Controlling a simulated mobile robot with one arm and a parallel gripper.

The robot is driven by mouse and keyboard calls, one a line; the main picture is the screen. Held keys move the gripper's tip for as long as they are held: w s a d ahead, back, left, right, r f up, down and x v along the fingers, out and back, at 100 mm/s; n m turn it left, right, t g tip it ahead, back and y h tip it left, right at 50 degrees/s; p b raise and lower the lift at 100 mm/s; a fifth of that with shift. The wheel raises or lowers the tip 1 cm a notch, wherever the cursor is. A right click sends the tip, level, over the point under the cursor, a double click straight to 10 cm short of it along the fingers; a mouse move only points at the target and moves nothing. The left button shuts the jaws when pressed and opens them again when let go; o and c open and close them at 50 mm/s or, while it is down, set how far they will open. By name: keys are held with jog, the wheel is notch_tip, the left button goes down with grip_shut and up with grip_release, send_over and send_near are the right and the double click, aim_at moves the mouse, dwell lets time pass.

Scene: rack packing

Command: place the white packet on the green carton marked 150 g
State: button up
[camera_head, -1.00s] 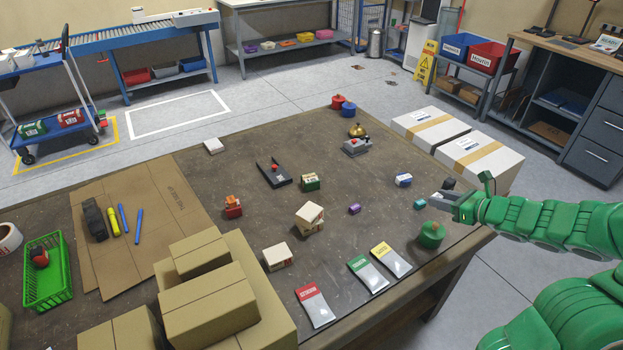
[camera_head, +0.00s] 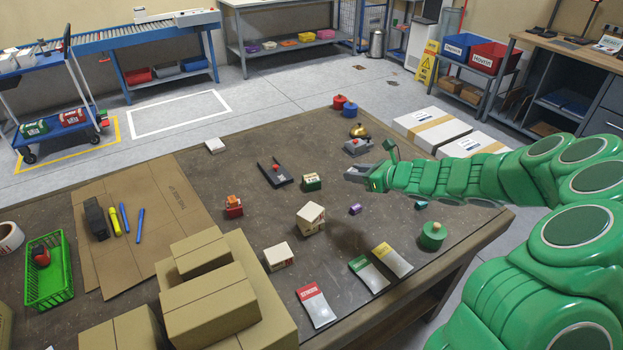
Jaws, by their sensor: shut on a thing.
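A small green carton (camera_head: 312,182) with a pale top stands near the middle of the table; its marking is too small to read. My gripper (camera_head: 358,174) is to the right of this carton and apart from it in the picture, over the table. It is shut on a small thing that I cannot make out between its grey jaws. I cannot tell whether this is the white packet. A flat white item (camera_head: 215,145) lies alone at the far left of the table.
A cream carton (camera_head: 311,218) and another cream carton (camera_head: 278,257) stand in front of the green carton. A black tray (camera_head: 275,175) lies left of it. A grey device (camera_head: 358,147) is behind my gripper. A purple block (camera_head: 355,209) and green pot (camera_head: 432,236) are nearer.

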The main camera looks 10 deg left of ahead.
jog(key=s+a, duration=0.2)
jog(key=a, duration=0.6)
send_over(316, 180)
jog(key=shift+n+g, duration=0.3)
jog(key=shift+g, duration=0.1)
jog(key=shift+s+f, duration=0.1)
jog(key=shift+f, duration=4.35)
jog(key=shift+a+f, duration=0.1)
jog(key=shift+f, duration=0.45)
jog(key=shift+f+y, duration=0.3)
jog(key=shift+f, duration=0.8)
jog(key=shift+f, duration=0.15)
jog(key=o, duration=1)
